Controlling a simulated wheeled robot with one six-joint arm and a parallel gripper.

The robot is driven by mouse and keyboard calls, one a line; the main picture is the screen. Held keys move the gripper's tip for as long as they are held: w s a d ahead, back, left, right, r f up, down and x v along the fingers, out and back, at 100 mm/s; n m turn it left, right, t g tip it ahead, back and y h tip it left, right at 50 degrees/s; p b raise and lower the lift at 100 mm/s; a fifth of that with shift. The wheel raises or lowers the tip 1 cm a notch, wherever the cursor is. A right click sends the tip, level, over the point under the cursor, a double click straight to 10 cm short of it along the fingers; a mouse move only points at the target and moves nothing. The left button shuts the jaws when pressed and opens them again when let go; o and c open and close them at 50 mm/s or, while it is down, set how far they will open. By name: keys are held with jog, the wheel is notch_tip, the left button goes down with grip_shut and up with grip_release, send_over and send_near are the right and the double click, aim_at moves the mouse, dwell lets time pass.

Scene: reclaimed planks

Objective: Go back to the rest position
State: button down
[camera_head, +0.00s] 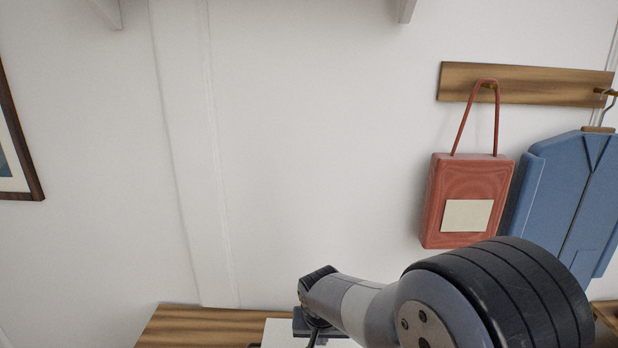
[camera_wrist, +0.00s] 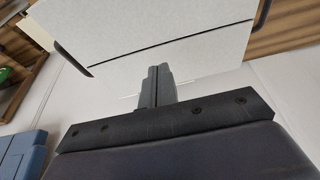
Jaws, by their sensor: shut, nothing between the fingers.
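My gripper (camera_wrist: 155,84) shows in the wrist view with its dark fingers together and nothing between them. It points toward a pale, box-like thing (camera_wrist: 160,28) with a dark line across it; I cannot tell whether the fingertips touch it. In the head view my arm reaches in from the lower right, and its far end is low in the picture, in front of a white thing (camera_head: 283,333) above a wooden surface (camera_head: 190,328). The fingers themselves are not clear in the head view.
A red bag (camera_head: 467,180) and a blue garment (camera_head: 567,200) hang from a wooden hook rail (camera_head: 530,84) on the right wall, close behind my arm. A framed picture (camera_head: 20,150) hangs at the left. The white wall (camera_head: 320,150) between them is bare.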

jog(key=b+x, duration=0.1)
jog(key=x, duration=0.1)
jog(key=s+b+x, duration=0.1)
jog(key=x, duration=0.1)
jog(key=shift+w+a+f, duration=0.1)
jog(key=shift+f, duration=0.25)
jog(key=shift+f+b, duration=0.55)
jog(key=shift+f, duration=0.15)
